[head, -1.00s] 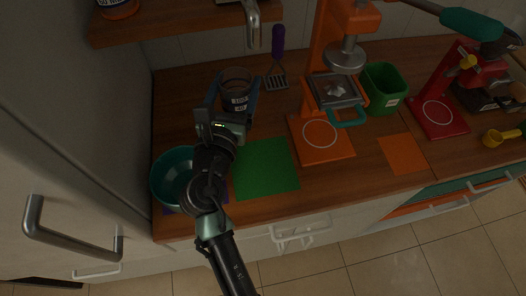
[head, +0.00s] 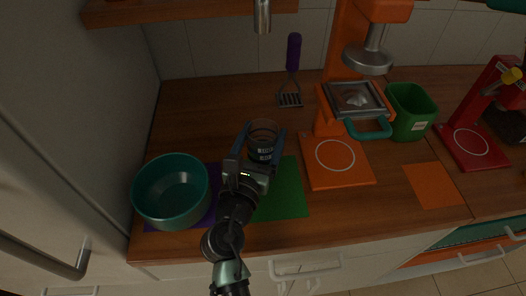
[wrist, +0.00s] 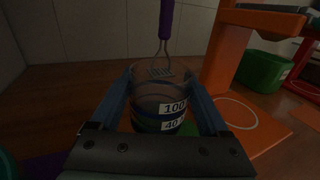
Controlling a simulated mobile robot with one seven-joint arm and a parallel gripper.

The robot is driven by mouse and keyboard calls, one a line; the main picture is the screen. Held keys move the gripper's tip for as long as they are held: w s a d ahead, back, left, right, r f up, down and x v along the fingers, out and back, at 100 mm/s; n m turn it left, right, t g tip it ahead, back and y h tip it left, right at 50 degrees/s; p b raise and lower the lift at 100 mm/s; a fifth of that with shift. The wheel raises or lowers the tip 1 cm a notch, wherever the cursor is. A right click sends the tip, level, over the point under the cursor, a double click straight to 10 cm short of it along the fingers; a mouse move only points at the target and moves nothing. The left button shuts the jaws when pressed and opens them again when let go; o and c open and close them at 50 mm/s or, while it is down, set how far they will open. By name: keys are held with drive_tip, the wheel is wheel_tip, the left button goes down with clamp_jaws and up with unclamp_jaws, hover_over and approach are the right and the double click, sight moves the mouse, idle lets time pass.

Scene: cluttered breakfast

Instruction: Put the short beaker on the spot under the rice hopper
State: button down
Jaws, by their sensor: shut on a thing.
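The short beaker (head: 262,150) is clear, with dark contents or bands and a white number label; in the wrist view (wrist: 158,100) the label reads 100 and 40. My gripper (head: 265,131) is shut on it, one blue finger on each side, and holds it upright near the back edge of the green mat (head: 285,195). Its height above the counter is hard to tell. An orange stand (head: 345,120) to the right has a square metal tray and teal handle above a base with a white circle (head: 335,154). I cannot tell surely whether this is the rice hopper.
A teal bowl (head: 172,190) sits on a purple mat at left. A purple-handled masher (head: 292,70) is behind. A green bin (head: 410,110), an orange mat (head: 432,185) and a red stand (head: 475,135) are at right. The counter between beaker and orange base is clear.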

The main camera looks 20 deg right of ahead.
sight(259, 158)
drive_tip(key=shift+f+b, duration=0.6)
drive_tip(key=shift+f, duration=1.3)
drive_tip(key=shift+f, duration=0.1)
unclamp_jaws()
